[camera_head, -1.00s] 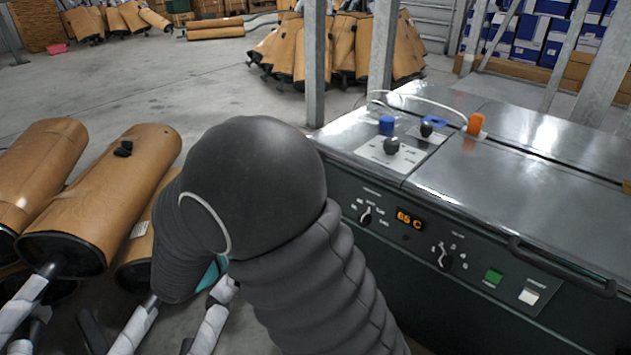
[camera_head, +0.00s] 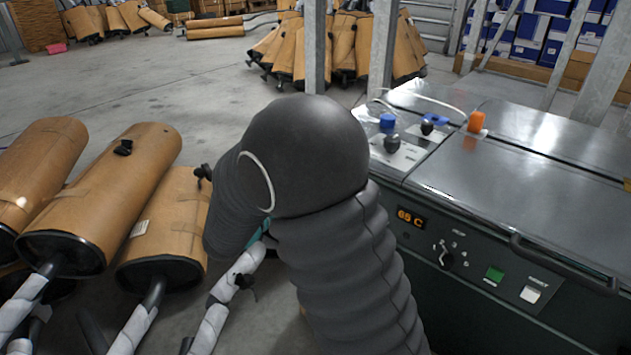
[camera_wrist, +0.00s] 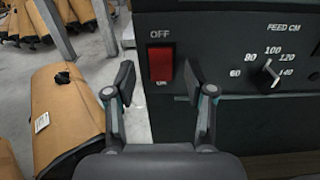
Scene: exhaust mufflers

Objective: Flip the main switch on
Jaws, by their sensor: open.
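The main switch is a red rocker (camera_wrist: 161,63) on the dark front panel in the wrist view, with "OFF" printed above it and a partly hidden "ON" below. My gripper (camera_wrist: 159,86) is open and empty, its two fingers on either side of the red switch in the picture. Whether the fingers touch the panel I cannot tell.
A feed dial (camera_wrist: 270,72) sits right of the switch. In the head view, a green button (camera_head: 494,275), a white reset switch (camera_head: 531,293) and a bar handle (camera_head: 560,262) are on the machine's front. Wrapped mufflers (camera_head: 108,200) lie at the left. Open floor lies behind.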

